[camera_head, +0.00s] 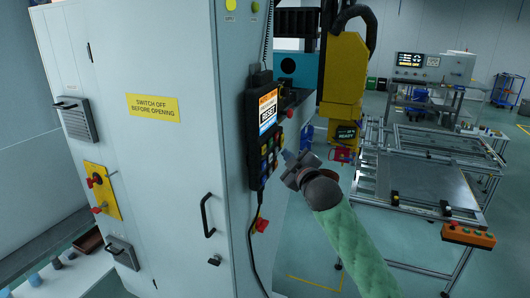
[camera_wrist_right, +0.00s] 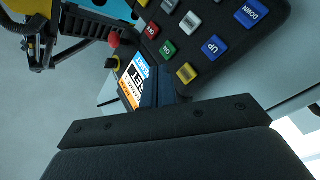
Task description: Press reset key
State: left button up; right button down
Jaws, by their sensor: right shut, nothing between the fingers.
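A black control pendant (camera_head: 262,140) hangs on the side of the grey cabinet. Its lit screen (camera_head: 268,112) shows large text that seems to read RESET; the screen also shows in the right wrist view (camera_wrist_right: 135,80). Below the screen are coloured keys: a red key (camera_wrist_right: 152,30), a green key (camera_wrist_right: 168,50), a white key (camera_wrist_right: 191,22), a yellow key (camera_wrist_right: 187,72) and blue UP (camera_wrist_right: 213,47) and DOWN (camera_wrist_right: 250,12) keys. No key's label reads clearly as reset. My right gripper (camera_head: 287,156) is shut and empty, close to the keys; contact cannot be told. My left gripper is out of view.
A red mushroom button (camera_head: 290,113) sticks out beside the pendant. A yellow machine head (camera_head: 343,80) hangs just right of it. A cabinet door handle (camera_head: 207,214) and a lower red knob (camera_head: 262,225) are nearby. A metal frame table (camera_head: 425,180) stands at right.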

aim_at(264, 150)
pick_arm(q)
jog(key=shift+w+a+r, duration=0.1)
pick_arm(e)
jog(key=a, duration=0.1)
jog(key=w+a, duration=0.1)
jog(key=a, duration=0.1)
jog(key=shift+w+a, duration=0.1)
jog(key=shift+a, duration=0.2)
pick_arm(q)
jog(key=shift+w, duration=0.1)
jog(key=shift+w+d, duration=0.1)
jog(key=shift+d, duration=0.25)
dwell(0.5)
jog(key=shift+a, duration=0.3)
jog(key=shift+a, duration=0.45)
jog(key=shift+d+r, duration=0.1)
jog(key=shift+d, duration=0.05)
pick_arm(e)
jog(key=shift+a, duration=0.1)
